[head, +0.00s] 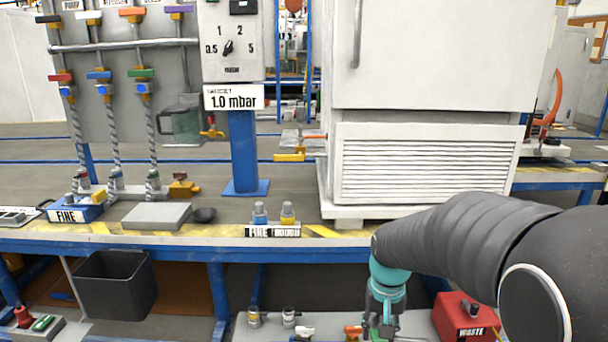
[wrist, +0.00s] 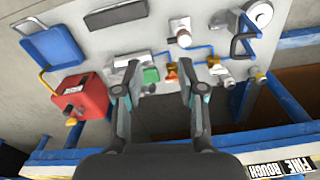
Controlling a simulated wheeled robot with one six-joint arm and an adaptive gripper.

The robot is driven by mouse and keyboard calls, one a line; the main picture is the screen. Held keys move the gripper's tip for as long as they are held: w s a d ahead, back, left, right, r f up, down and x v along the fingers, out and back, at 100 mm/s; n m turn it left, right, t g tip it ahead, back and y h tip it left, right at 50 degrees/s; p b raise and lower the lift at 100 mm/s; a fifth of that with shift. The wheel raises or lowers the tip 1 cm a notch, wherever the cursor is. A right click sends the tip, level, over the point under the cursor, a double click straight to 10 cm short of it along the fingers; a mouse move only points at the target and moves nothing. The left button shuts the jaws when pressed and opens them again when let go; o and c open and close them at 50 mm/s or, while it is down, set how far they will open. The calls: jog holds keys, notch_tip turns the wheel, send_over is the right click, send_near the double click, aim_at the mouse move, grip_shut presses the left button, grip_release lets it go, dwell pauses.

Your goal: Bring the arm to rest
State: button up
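My arm (head: 460,240) reaches in from the right of the head view, a dark ribbed sleeve with a teal wrist section. My gripper (head: 380,328) hangs down in front of the bench's front edge, low in the picture. Its lower end is close to the bottom of the frame. In the wrist view my gripper (wrist: 155,82) shows two fingers standing well apart, with nothing held between them. Beyond them is a lower panel (wrist: 120,45) with fittings, among them a green part (wrist: 151,75); I cannot tell how far off it is.
A red WASTE container (head: 463,318) stands just right of my gripper. The bench edge (head: 190,243) runs behind my gripper, with two small bottles and a FINE/ROUGH label (head: 272,231) on it. A white cabinet (head: 425,165) stands behind. A grey bin (head: 115,285) hangs at left.

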jog(key=s+r+n+t+p, duration=0.2)
jog(key=s+r+t, duration=0.3)
jog(key=s+r, duration=0.9)
jog(key=shift+s+p, duration=0.4)
jog(key=shift+s, duration=1.4)
